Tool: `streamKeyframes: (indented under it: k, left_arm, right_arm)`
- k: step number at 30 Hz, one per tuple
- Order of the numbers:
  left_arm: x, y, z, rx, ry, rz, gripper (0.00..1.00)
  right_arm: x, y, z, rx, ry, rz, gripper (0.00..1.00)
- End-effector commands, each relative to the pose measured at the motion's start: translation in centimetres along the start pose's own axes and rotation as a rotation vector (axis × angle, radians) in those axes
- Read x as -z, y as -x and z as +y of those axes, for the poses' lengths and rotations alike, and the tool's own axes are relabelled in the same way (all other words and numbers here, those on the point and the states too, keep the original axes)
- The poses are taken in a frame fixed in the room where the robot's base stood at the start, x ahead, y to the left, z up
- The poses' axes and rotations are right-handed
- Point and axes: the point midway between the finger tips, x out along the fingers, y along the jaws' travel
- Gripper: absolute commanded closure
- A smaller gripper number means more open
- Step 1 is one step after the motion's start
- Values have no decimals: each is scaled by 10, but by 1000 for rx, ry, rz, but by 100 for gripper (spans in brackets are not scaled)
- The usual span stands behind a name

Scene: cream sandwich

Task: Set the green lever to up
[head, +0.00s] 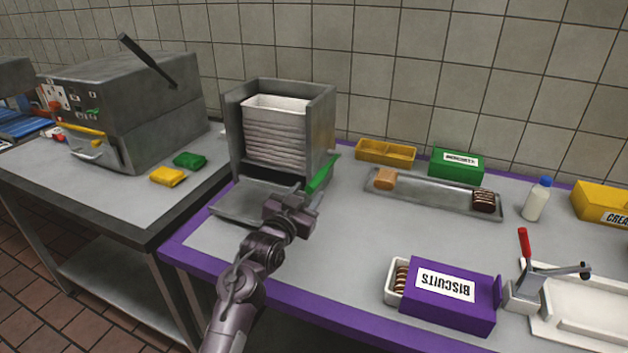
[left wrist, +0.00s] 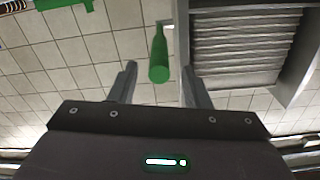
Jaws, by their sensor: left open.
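The green lever (head: 323,175) sits on the right side of the grey metal tray dispenser (head: 328,120). In the head view its handle slants down from the dispenser toward my left gripper (head: 296,200). The gripper is just in front of and below the handle's near end. In the left wrist view the lever (left wrist: 159,58) appears between the two spread fingers of the open gripper (left wrist: 159,68), with gaps on both sides. I cannot tell how deep it lies between them. My right gripper is not in view.
White stacked trays (head: 275,140) fill the dispenser above a grey metal plate (head: 245,200). To the right are a long metal tray (head: 430,197), a green biscuit box (head: 456,164) and a purple biscuit box (head: 450,298).

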Motion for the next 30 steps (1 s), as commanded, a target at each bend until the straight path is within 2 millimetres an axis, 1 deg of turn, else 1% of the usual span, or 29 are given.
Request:
streamKeyframes:
  k: [1, 3, 9, 13, 20, 23, 30]
  left_arm:
    - [2, -9, 0, 0, 0, 1, 57]
    - [2, -19, 0, -1, 1, 1, 57]
    - [1, -38, 0, -1, 0, 1, 57]
    - [1, -43, 0, 0, -1, 2, 57]
    - [1, -43, 0, 0, -1, 2, 57]
    - [1, -43, 0, 0, -1, 2, 67]
    - [1, -43, 0, 0, 0, 2, 98]
  right_arm:
    - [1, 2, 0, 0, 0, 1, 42]
    - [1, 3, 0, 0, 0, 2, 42]
    - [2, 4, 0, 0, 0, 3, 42]
    - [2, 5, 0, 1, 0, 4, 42]
    - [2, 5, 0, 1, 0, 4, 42]
    - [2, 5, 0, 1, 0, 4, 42]
    - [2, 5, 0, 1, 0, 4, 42]
